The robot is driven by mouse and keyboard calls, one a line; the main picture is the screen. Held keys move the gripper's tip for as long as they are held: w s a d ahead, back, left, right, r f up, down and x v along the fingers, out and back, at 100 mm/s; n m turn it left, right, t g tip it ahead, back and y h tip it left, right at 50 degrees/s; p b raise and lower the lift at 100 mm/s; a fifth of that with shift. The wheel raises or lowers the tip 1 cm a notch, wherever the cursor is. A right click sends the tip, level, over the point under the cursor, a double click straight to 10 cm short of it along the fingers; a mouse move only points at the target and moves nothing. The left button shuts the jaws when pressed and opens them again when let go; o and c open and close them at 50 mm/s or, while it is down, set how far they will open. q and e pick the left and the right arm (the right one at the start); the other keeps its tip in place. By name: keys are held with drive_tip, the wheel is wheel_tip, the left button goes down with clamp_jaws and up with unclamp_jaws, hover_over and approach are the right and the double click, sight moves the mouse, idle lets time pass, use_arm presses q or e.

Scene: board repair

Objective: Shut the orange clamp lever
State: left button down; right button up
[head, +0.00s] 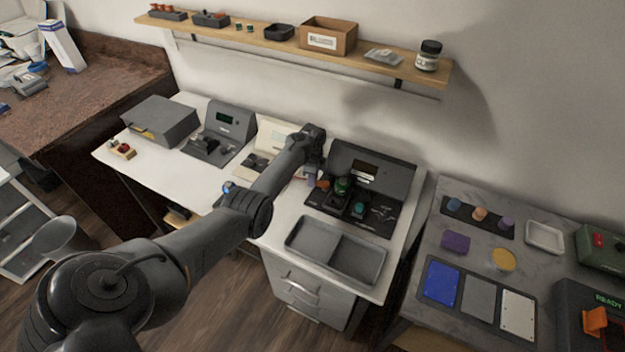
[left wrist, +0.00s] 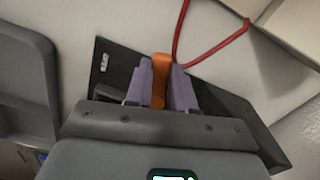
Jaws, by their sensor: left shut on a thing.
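The orange clamp lever (head: 323,184) is at the left side of the dark test station (head: 372,172) on the white bench. In the left wrist view the orange lever (left wrist: 160,80) stands between the two purple fingertips of my left gripper (left wrist: 161,88), which is shut on it. In the head view my left gripper (head: 311,179) is at the lever, partly hidden by my own wrist. A green part (head: 342,186) sits on the station right of the lever. The lever's base and exact angle are hard to see. My right gripper is not in view.
A grey two-part tray (head: 336,251) lies in front of the station. A red cable (left wrist: 182,35) runs close by the fingers. Other grey devices (head: 219,135) stand to the left. A second orange lever (head: 595,321) is on a device at the far right.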

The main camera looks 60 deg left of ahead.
use_arm(q)
drive_tip(key=c, duration=1)
unclamp_jaws()
drive_tip(key=shift+o, duration=0.2)
drive_tip(key=shift+r, duration=0.1)
wheel_tip(320, 180, up, 11)
drive_tip(key=p, duration=0.2)
drive_tip(key=shift+f+p, duration=0.2)
drive_tip(key=shift+p, duration=0.1)
